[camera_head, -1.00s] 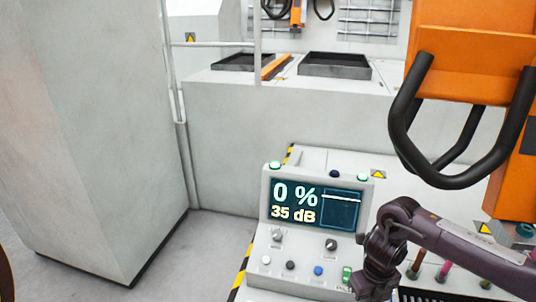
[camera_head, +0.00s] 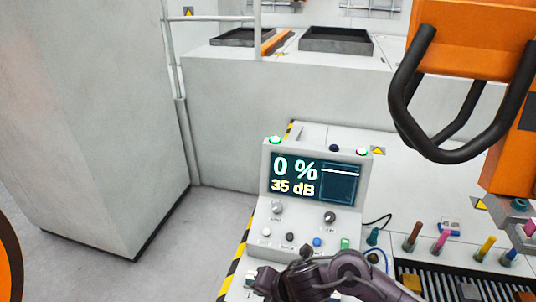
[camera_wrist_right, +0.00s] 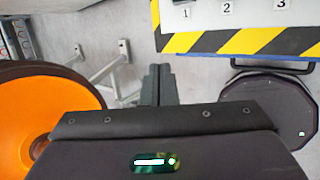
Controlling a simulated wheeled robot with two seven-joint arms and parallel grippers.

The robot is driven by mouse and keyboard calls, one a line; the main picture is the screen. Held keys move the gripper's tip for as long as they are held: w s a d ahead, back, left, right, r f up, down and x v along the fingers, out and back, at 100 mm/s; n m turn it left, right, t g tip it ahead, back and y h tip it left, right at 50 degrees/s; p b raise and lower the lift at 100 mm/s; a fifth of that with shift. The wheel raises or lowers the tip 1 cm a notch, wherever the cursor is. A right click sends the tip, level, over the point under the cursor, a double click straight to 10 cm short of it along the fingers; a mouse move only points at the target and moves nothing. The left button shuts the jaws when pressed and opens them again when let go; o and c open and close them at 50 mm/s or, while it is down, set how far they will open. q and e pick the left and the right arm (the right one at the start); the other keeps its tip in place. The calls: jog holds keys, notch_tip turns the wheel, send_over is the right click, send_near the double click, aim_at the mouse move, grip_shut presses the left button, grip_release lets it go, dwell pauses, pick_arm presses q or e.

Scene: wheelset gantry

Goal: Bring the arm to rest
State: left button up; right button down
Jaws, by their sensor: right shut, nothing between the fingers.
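My right arm (camera_head: 325,275) reaches in from the bottom right of the head view, low in front of the console. Its fingertips are not visible there. In the right wrist view my right gripper (camera_wrist_right: 158,85) shows two dark fingers closed together, with nothing between them. They point over the grey floor, apart from the striped edge. My left gripper is in neither view.
The console (camera_head: 265,215) has a screen reading 0 % and 35 dB, plus knobs and buttons. An orange unit with a black handle (camera_head: 455,155) hangs at right. Coloured pens (camera_head: 440,242) stand beside the console. A striped edge (camera_wrist_right: 245,40) borders the numbered surface. Grey floor (camera_head: 190,250) is clear at left.

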jog(key=s+d+r+m+t+h, duration=0.1)
jog(key=d+r+m+t, duration=0.15)
jog(key=m, duration=0.55)
jog(key=s+d+r+m+t, duration=0.1)
jog(key=r+m, duration=0.2)
jog(key=m, duration=0.4)
jog(key=s+d+f+m+g+h, duration=0.1)
jog(key=s+d+m+g+h, duration=0.1)
jog(key=s+d+m, duration=0.55)
jog(key=s+d+f+m+g+h, duration=0.25)
jog(key=s+d+m, duration=0.25)
jog(key=d+m, duration=0.4)
notch_tip(320, 180, down, 30)
jog(key=n+g+b, duration=0.1)
jog(key=n+b, duration=0.1)
jog(key=s+d+f+b, duration=0.1)
jog(key=s+d+f, duration=0.1)
jog(key=s+f, duration=0.8)
jog(key=s+d+f+g+b, duration=0.1)
jog(key=s+d+f, duration=0.1)
jog(key=s+f, duration=0.9)
jog(key=shift+d+f+g, duration=0.15)
jog(key=shift+f+g, duration=0.15)
jog(key=shift+f, duration=0.2)
